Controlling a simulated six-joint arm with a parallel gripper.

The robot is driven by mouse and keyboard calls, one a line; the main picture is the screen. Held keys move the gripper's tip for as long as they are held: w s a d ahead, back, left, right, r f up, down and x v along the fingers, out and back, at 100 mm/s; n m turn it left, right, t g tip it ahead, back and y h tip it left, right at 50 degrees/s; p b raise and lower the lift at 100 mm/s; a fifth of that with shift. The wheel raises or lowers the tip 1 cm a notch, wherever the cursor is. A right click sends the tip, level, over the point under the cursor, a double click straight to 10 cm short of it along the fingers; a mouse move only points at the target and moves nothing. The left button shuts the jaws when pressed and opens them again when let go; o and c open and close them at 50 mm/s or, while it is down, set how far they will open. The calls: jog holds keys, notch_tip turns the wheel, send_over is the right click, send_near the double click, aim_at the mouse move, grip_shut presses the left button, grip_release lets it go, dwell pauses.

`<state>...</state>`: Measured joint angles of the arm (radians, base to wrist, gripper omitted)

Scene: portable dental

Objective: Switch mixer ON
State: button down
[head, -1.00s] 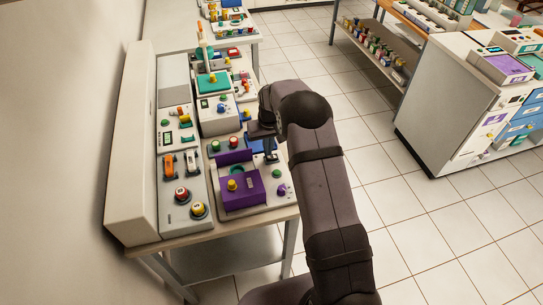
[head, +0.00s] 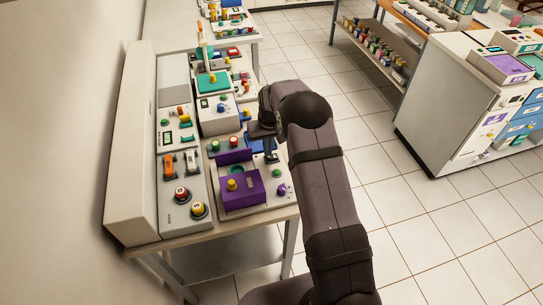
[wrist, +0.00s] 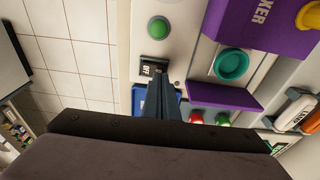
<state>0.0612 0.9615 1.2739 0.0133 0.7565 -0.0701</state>
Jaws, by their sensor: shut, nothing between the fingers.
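The mixer is a purple box with a yellow knob (head: 242,189) on a white base at the front of the bench. In the wrist view its purple top (wrist: 265,25) carries partly visible lettering. A small black switch with a pale marking (wrist: 155,61) sits on the white base beside the mixer, below a green button (wrist: 158,27). My gripper (wrist: 156,80) is shut and empty, its tips right at the near edge of this switch. I cannot tell whether they touch it. In the head view my gripper (head: 271,156) is over the base's right rear corner, and the switch is mostly hidden there.
A teal round cup (wrist: 231,65) sits beside an upright purple flap (wrist: 224,96). Red and green buttons (wrist: 222,118) and a blue item (wrist: 139,98) are close to the fingers.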

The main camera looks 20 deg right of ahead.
jog(key=shift+f+b, duration=0.35)
jog(key=shift+f, duration=0.3)
jog(key=shift+r, duration=0.15)
notch_tip(320, 180, up, 7)
jog(key=p, duration=0.4)
dwell(0.7)
dwell(0.4)
jog(key=s+a+r+g, duration=0.1)
jog(key=s+r, duration=0.3)
jog(key=s, duration=0.4)
jog(key=s+a+r, duration=0.1)
jog(key=s+r, duration=0.3)
jog(key=s, duration=0.4)
jog(key=s+a, duration=0.1)
jog(key=s, duration=1.7)
jog(key=shift+r+g, duration=0.3)
jog(key=shift+g, duration=0.1)
